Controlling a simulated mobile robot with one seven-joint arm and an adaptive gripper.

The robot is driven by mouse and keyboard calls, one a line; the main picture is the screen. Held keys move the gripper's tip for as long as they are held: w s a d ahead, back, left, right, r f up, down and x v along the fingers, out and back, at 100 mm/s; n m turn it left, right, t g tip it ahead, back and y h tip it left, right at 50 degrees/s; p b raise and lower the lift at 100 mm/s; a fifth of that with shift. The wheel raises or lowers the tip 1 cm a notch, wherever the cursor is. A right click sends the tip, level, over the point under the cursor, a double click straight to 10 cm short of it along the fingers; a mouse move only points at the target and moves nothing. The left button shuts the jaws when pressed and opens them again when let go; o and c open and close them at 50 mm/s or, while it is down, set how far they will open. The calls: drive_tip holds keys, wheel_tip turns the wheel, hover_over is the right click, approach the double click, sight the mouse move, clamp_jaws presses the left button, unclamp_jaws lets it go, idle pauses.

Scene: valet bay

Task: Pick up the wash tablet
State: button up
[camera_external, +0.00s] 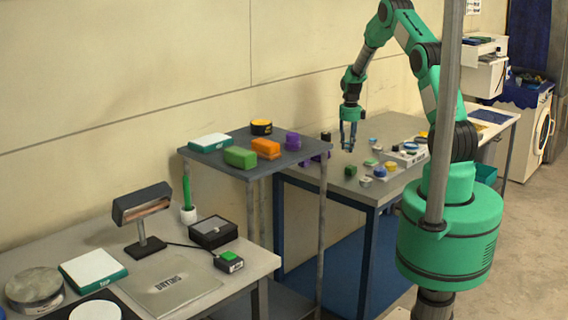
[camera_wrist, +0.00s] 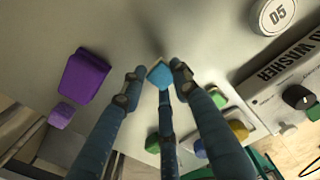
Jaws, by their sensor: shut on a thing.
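My gripper (camera_wrist: 158,78) has slim dark blue fingers, and their tips are closed around a small light blue block, the wash tablet (camera_wrist: 160,74). The tablet shows between the fingertips in the wrist view, one face toward the camera, with grey table surface behind it. In the external view my gripper (camera_external: 348,138) points down above the left part of the grey work table (camera_external: 386,126). The tablet is too small to make out there.
A purple block (camera_wrist: 84,75) and a smaller purple piece (camera_wrist: 61,115) lie left of my fingers. A labelled washer panel (camera_wrist: 285,80) and a round disc marked D5 (camera_wrist: 274,15) are at right. A shelf stand (camera_external: 230,167) with several items stands left of the table.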

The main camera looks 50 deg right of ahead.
drive_tip(key=s+a, duration=0.2)
drive_tip(key=s, duration=0.2)
drive_tip(key=s+a+r, duration=0.1)
drive_tip(key=s+a, duration=0.2)
drive_tip(key=s, duration=0.2)
drive_tip(key=s+a+r, duration=0.1)
drive_tip(key=s+a, duration=0.1)
drive_tip(key=s, duration=0.3)
drive_tip(key=shift+a+r, duration=0.1)
drive_tip(key=shift+a, duration=0.2)
drive_tip(key=shift+o, duration=0.2)
drive_tip(key=shift+w, duration=0.1)
